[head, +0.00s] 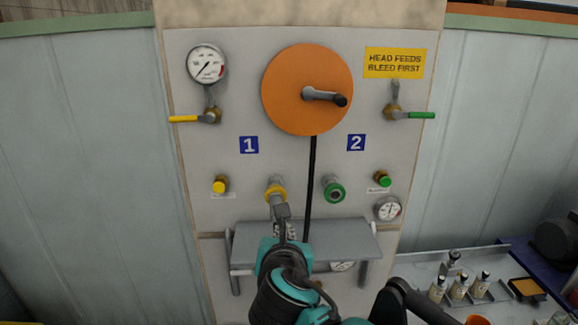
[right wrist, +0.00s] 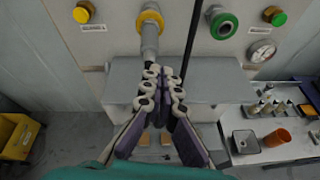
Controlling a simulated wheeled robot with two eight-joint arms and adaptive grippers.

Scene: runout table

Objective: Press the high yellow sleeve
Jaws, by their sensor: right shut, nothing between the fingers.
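The yellow sleeve (head: 276,192) is a ring on a metal coupling on the panel, below the number 1 sign. It also shows in the right wrist view (right wrist: 150,17), with a grey metal stem (right wrist: 149,42) hanging below it. My right gripper (head: 283,212) is in front of the panel, just below the sleeve, and hides part of the stem. In the right wrist view its fingers (right wrist: 164,72) are shut and empty, with the tips close to the stem's lower end. I cannot tell whether they touch it. My left gripper is out of view.
A green sleeve (head: 334,192) sits to the right, beyond a black rod (head: 310,180). A yellow knob (head: 220,184) and a green knob (head: 384,179) flank them. A grey shelf (head: 340,238) juts out below. Bottles (head: 459,287) stand on a side table at the right.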

